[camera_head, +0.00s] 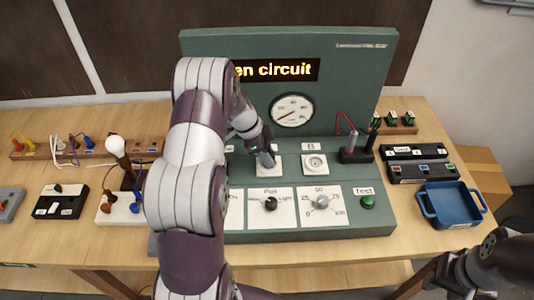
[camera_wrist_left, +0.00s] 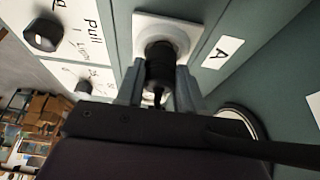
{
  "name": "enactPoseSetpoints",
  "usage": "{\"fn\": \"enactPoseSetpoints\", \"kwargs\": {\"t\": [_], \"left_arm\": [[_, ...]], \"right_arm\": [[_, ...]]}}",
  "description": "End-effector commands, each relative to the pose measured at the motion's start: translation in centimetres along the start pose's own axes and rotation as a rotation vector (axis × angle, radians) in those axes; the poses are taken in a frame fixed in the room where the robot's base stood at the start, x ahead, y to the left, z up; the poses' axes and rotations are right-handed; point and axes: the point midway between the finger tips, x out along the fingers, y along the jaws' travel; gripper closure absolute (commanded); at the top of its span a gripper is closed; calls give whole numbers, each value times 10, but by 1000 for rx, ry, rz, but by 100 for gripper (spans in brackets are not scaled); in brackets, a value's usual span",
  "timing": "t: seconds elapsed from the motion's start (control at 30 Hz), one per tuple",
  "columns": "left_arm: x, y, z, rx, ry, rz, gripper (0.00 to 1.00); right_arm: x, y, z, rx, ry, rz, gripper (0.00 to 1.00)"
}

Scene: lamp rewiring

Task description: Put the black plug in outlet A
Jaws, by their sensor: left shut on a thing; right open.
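My left gripper (camera_head: 266,158) is shut on the black plug (camera_wrist_left: 160,65) in front of outlet A. In the left wrist view, its two fingers (camera_wrist_left: 158,88) clasp the plug's sides. The plug lies against the round socket of outlet A's white plate (camera_wrist_left: 145,22), next to the "A" label (camera_wrist_left: 222,52). I cannot tell how deep its pins are. In the head view my arm and gripper hide the plug and part of outlet A. Outlet B (camera_head: 314,165) is empty to the right. My right gripper (camera_head: 458,284) is open, low at the right edge.
The green console has a dial gauge (camera_head: 293,110), a sign ending in "n circuit" (camera_head: 280,70), knobs and a green Test button (camera_head: 367,202). A blue tray (camera_head: 453,204) stands at right. A bulb (camera_head: 116,147) and switch boxes stand at left.

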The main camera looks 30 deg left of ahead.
Motion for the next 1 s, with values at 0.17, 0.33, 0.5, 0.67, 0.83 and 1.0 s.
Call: {"fn": "enactPoseSetpoints", "kwargs": {"t": [0.17,0.33,0.5,0.67,0.83,1.0], "left_arm": [[1,1,1,0,0,1,93],[1,1,1,0,0,1,93],[0,2,1,0,0,1,93],[0,2,1,0,0,1,93],[0,2,1,0,0,0,93],[0,2,1,0,0,0,93]], "right_arm": [[3,0,0,0,0,0,57],[6,0,1,0,0,0,57],[8,0,1,0,0,0,57],[8,0,1,0,0,0,57],[8,0,1,0,0,0,57],[8,0,1,0,0,0,57]]}}
